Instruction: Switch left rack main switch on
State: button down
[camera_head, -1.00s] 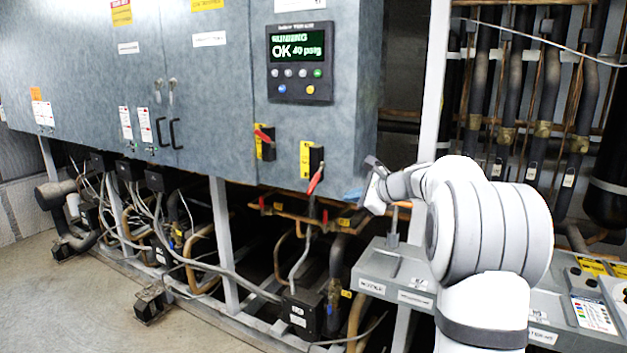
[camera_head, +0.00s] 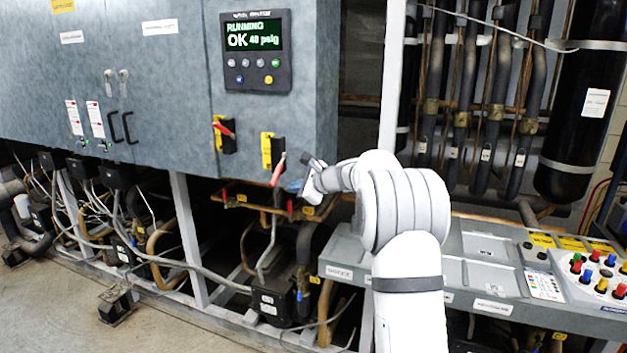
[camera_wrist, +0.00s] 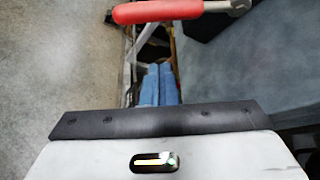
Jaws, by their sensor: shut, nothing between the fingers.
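Two switches with red handles and yellow plates sit on the lower front of the grey cabinet. The left switch (camera_head: 226,133) has its handle slanting down to the right. The right switch (camera_head: 277,166) has its handle slanting down to the left. My gripper (camera_head: 294,187) is just below and right of the right switch's handle, seemingly apart from it. In the wrist view its blue fingers (camera_wrist: 158,84) are together and empty. A red handle (camera_wrist: 170,10) on a grey lever crosses the top of that view, beyond the fingertips.
A display (camera_head: 255,50) above the switches reads "RUNNING OK 40 psig". Pipes and cables (camera_head: 265,235) run under the cabinet. A grey control panel (camera_head: 470,262) with coloured buttons stands at the right, behind my arm. Open floor (camera_head: 60,310) lies at the front left.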

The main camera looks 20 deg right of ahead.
aim_at(279, 170)
jog(key=a+r, duration=0.1)
jog(key=p, duration=0.1)
jog(key=a+r, duration=0.1)
jog(key=shift+s+a+r, duration=0.25)
jog(key=shift+a+r, duration=0.05)
jog(key=shift+r, duration=0.05)
